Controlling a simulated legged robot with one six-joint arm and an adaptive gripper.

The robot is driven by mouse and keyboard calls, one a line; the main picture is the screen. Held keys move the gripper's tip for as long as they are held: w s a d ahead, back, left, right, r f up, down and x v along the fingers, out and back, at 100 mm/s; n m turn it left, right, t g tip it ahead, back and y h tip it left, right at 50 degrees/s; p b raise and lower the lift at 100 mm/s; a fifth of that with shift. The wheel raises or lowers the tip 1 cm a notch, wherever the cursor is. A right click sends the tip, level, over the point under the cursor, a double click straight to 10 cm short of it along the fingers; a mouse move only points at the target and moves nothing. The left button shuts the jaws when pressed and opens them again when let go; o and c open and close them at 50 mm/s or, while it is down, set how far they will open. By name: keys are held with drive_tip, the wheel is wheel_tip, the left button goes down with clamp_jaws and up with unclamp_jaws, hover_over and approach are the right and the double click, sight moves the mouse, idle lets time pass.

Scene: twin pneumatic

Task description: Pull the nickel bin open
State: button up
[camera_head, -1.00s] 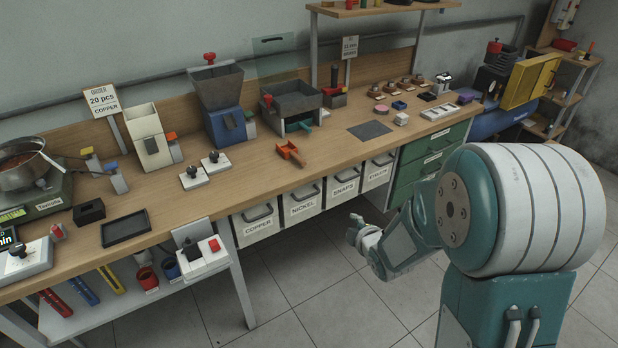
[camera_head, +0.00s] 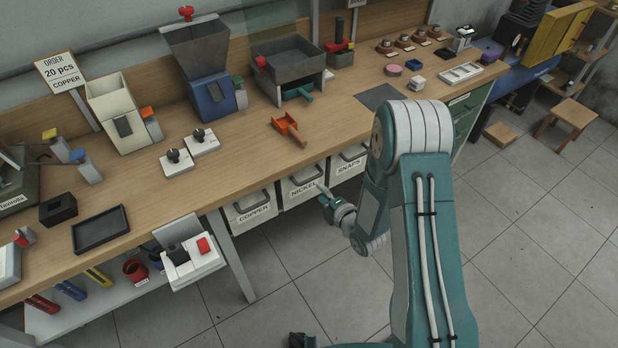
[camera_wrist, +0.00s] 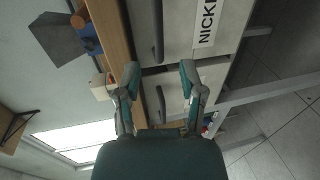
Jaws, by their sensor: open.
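The nickel bin (camera_head: 294,200) is a pale bin under the bench with a dark handle and a NICKEL label. It looks closed, its front about level with its neighbours. My gripper (camera_head: 322,192) is in front of its right part, near the label. In the wrist view my gripper (camera_wrist: 158,70) is open and empty, its two fingers apart. The nickel bin's front (camera_wrist: 180,25) shows sideways beyond the fingertips, and its handle (camera_wrist: 157,32) lines up with the gap between them. I cannot tell whether a finger touches the bin.
The copper bin (camera_head: 246,222) is left of the nickel bin and the snaps bin (camera_head: 341,177) right of it. The bench edge runs just above. A bench leg (camera_head: 236,262) and a small shelf stand to the left. The tiled floor in front is clear.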

sight(309, 179)
drive_tip(key=x, duration=0.7)
drive_tip(key=shift+w+a+f, duration=0.1)
drive_tip(key=shift+w+a, duration=0.15)
clamp_jaws()
